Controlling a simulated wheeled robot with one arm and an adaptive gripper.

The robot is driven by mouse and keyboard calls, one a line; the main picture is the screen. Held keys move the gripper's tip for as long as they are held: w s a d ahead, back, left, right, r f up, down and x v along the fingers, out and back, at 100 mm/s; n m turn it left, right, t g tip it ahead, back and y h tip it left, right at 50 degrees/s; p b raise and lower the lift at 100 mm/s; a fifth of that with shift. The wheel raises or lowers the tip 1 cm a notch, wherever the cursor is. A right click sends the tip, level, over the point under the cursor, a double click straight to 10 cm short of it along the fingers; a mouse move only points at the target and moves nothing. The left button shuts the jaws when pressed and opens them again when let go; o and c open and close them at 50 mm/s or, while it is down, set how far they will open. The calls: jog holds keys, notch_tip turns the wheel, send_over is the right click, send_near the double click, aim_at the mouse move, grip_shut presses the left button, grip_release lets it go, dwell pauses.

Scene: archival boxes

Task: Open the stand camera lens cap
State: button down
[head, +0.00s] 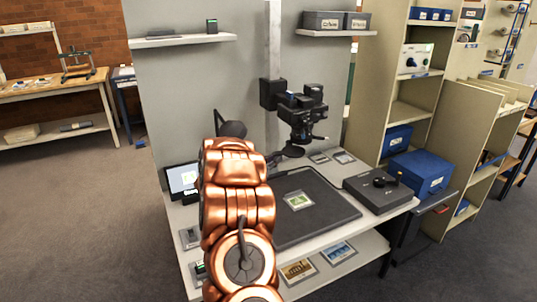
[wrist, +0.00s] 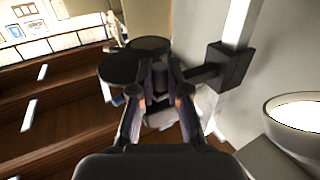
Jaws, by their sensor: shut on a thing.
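The stand camera (head: 303,108) is dark and hangs from a pale column, lens down, above the copy stand. In the head view a small dark disc, which looks like the lens cap (head: 292,151), sits below the camera beside my copper arm. My gripper (wrist: 159,92) shows in the wrist view, its fingers closed in on a dark part under the camera. Dark round shapes, apparently the lens cap (wrist: 119,67) and lens, lie just beyond the fingertips. The exact contact is hard to see.
A dark baseboard (head: 325,215) carries a small green picture card (head: 299,201). A dark control box (head: 378,190) stands to its right, a small screen (head: 183,180) to its left. A white lamp bowl (wrist: 297,125) is close at right in the wrist view.

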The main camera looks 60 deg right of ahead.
jog(key=shift+w+d+r+p, duration=0.1)
jog(key=shift+w+p, duration=0.2)
jog(key=shift+p, duration=0.1)
jog(key=shift+w, duration=0.15)
jog(key=c, duration=1.1)
grip_release()
jog(key=shift+c, duration=0.2)
jog(key=w+a, duration=0.1)
jog(key=a, duration=1.1)
jog(key=shift+w, duration=0.15)
